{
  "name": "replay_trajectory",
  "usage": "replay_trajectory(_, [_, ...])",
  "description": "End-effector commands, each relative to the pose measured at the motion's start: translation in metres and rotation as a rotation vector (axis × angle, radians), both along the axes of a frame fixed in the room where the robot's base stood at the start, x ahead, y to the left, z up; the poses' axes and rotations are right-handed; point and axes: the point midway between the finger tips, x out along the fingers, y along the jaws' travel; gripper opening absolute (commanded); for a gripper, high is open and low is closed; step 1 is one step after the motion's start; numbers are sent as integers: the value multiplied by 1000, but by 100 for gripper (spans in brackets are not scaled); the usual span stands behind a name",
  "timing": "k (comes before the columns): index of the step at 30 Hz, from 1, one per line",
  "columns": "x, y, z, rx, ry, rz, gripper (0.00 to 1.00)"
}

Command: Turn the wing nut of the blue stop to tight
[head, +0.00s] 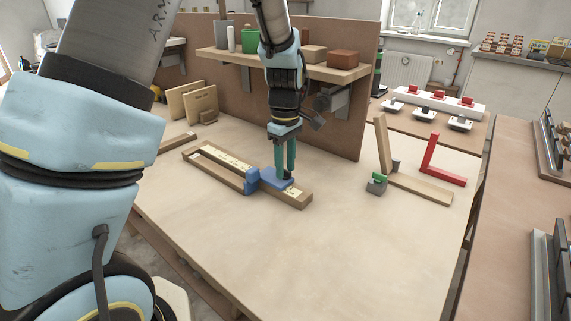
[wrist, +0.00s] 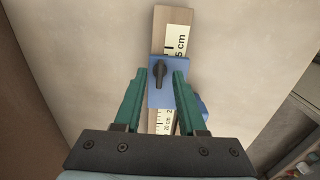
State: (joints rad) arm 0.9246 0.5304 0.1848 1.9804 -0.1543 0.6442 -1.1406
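The blue stop (head: 272,179) sits across a wooden rail with a printed cm scale (head: 295,195) on the workbench. It also shows in the wrist view (wrist: 155,96). Its dark wing nut (wrist: 159,72) stands on the blue plate, its long wing running roughly along the rail. My gripper (head: 285,176) points down over the stop. In the wrist view its two green fingers (wrist: 160,76) stand apart, one on each side of the wing nut, with a gap to it. Whether the nut is tight cannot be told.
A green-topped clamp block (head: 377,183) stands by an upright wooden piece (head: 382,145) at right, near a red square (head: 437,165). A shelf (head: 345,73) with pots and blocks hangs on the back panel, close behind my arm. The bench front is clear.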

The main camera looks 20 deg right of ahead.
Motion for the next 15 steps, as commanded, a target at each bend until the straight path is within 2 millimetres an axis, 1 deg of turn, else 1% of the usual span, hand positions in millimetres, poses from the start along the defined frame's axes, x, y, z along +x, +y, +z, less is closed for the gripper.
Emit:
replay_trajectory(8, [0,0,-2,0,0,-1,40])
replay_trajectory(15, [0,0,-2,0,0,-1,14])
